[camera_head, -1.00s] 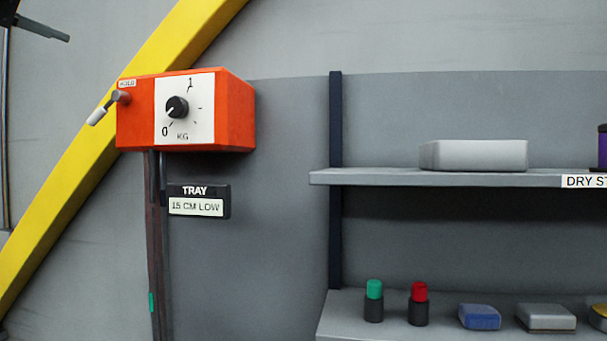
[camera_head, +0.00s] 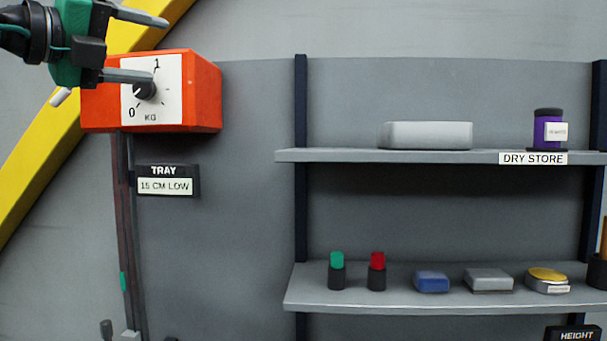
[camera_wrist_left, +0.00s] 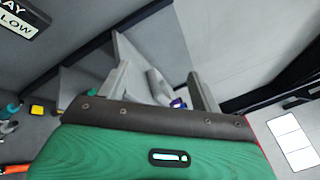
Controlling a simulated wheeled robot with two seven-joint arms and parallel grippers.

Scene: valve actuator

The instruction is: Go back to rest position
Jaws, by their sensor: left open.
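My left gripper (camera_head: 158,47) is at the top left of the head view, in front of the orange box. Its two fingers are apart, with nothing between them. The orange box (camera_head: 203,92) has a white dial face marked 0, 1 and KG, with a black knob (camera_head: 145,90). The lower finger overlaps the dial face in the picture; I cannot tell whether it touches. In the left wrist view the gripper's fingers (camera_wrist_left: 157,84) are spread, with the shelf area behind them. My right gripper is not in view.
A "TRAY 15 CM LOW" sign (camera_head: 166,180) is below the box. To the right, an upper shelf (camera_head: 340,155) holds a grey block (camera_head: 426,135) and a purple jar (camera_head: 548,128). The lower shelf (camera_head: 400,300) holds green- and red-topped cylinders and several small items.

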